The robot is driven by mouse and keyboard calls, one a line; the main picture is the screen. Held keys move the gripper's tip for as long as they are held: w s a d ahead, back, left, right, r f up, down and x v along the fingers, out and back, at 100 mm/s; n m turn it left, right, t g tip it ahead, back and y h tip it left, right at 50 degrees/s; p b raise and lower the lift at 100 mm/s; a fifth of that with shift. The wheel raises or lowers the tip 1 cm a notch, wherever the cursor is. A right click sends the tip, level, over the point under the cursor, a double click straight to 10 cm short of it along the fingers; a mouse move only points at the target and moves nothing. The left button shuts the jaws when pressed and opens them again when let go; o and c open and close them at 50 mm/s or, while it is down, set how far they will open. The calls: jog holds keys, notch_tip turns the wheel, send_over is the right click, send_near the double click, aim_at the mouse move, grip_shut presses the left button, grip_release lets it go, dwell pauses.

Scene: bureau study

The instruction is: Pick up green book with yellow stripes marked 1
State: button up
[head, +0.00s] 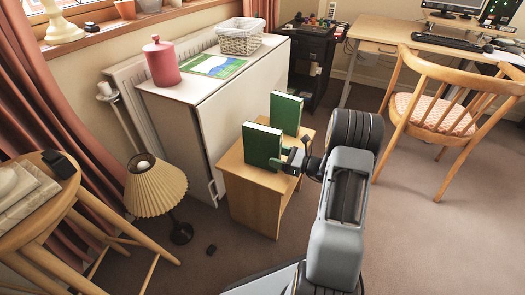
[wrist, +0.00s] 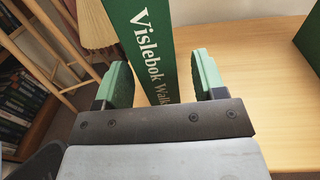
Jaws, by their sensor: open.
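Two upright green books stand on a small wooden cabinet (head: 241,188). The nearer green book (head: 262,147) faces my gripper (head: 293,161). In the wrist view this book (wrist: 148,40) shows its spine with white lettering "Vislebok Walk..."; the lower end of the text is hidden behind my gripper. My gripper (wrist: 162,78) is open, with one green-padded finger on each side of the spine. Gaps seem to show between pads and book. The farther green book (head: 286,112) stands behind; a green edge (wrist: 312,42) shows at the right. I cannot make out yellow stripes or a 1.
A white cabinet (head: 190,125) with a pink canister (head: 161,63) and a basket (head: 241,38) stands behind. A pleated lamp (head: 155,188) and a round stool (head: 30,205) are left. A wooden chair (head: 440,105) is right.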

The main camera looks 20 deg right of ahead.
aim_at(262, 148)
jog(key=shift+b+x, duration=0.35)
jog(key=shift+x, duration=1.15)
jog(key=shift+c, duration=0.5)
grip_shut()
